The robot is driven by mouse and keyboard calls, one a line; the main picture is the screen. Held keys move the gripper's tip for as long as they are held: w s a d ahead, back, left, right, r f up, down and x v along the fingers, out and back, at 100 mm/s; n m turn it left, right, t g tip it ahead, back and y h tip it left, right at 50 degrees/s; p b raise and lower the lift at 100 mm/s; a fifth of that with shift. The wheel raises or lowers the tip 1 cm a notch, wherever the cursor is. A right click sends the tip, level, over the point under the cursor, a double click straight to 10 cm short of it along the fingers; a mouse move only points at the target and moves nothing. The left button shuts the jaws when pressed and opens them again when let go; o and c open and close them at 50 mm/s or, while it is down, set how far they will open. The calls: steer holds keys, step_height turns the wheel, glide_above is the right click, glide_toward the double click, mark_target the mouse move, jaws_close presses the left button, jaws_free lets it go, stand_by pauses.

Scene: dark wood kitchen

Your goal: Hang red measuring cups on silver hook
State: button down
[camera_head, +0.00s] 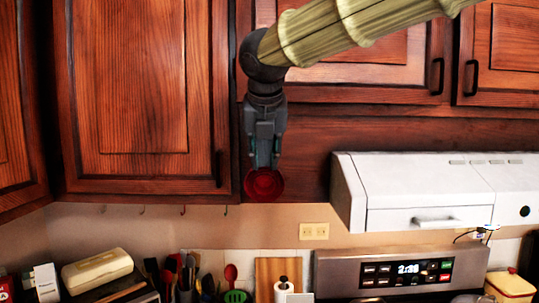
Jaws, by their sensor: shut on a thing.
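The red measuring cups (263,186) hang below my gripper (264,165), seen as one round red shape; I cannot tell how many cups there are. My gripper points down and is shut on them, in front of the dark wood cabinets. Small hooks stick out below the left cabinet's bottom edge. The silver hook (183,211) is one of several; the nearest to the cups is a hook (225,211) just left of and below them. The cups are apart from the hooks in the picture; the depth between them is unclear.
A white range hood (420,192) juts out at right, above a stove panel (385,271). Utensils (180,275), a cream box (97,270) and a wooden board (278,275) stand on the counter below. The wall below the hooks is clear.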

steer(key=shift+w+a+f, duration=0.1)
steer(key=shift+w, duration=0.85)
steer(key=w, duration=0.6)
steer(key=shift+w+f, duration=0.35)
steer(key=shift+w, duration=0.05)
stand_by(0.3)
steer(key=shift+d+f, duration=0.1)
steer(key=shift+d, duration=0.1)
stand_by(0.4)
steer(key=c, duration=1.6)
jaws_free()
steer(key=o, duration=0.4)
steer(key=shift+w+f, duration=0.1)
steer(key=shift+w, duration=0.1)
steer(key=shift+o, duration=0.3)
steer(key=shift+w+f, duration=0.1)
steer(key=shift+w, duration=0.05)
